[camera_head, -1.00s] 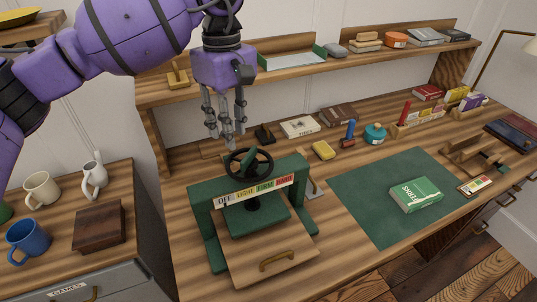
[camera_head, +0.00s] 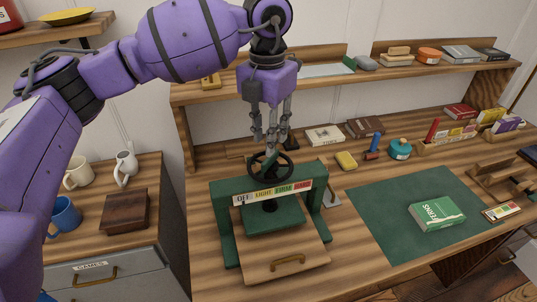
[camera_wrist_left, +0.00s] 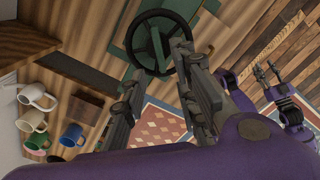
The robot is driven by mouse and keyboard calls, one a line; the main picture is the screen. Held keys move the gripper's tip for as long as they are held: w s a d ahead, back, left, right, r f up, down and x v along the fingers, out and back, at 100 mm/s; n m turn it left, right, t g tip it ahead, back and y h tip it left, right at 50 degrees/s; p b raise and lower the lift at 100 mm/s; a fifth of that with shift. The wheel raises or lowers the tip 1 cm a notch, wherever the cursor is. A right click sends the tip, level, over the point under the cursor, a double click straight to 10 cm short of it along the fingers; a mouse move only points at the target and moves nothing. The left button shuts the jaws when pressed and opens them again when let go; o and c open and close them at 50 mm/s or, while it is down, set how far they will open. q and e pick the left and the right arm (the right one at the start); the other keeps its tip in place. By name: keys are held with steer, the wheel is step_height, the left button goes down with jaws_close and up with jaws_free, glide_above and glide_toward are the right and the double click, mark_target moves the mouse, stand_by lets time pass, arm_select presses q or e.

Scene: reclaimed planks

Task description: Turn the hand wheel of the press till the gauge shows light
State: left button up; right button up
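The green press (camera_head: 226,225) stands on the plank bench. Its black hand wheel (camera_head: 284,172) is on top, and the gauge strip (camera_head: 272,193) on its front reads OFF, LIGHT, FIRM, HARD. I cannot make out a pointer on the strip. My left gripper (camera_head: 271,150) points down at the wheel, its fingertips at the rim. In the left wrist view the wheel (camera_wrist_left: 140,40) lies at the fingertips and the fingers (camera_wrist_left: 160,65) stand apart; I cannot tell if they touch it. My right gripper (camera_wrist_left: 267,70) shows only in the left wrist view, empty, fingers apart, away from the press.
A green mat (camera_head: 375,210) with a green book (camera_head: 437,213) lies right of the press. A yellow block (camera_head: 346,160) and a teal pot (camera_head: 400,149) stand behind it. A shelf (camera_head: 215,94) runs along the back. Mugs and a wooden box (camera_head: 125,212) are on the left cabinet.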

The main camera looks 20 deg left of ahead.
mark_target(268, 159)
arm_select(q)
step_height(268, 159, down, 6)
steer(key=shift+f, duration=0.2)
jaws_close()
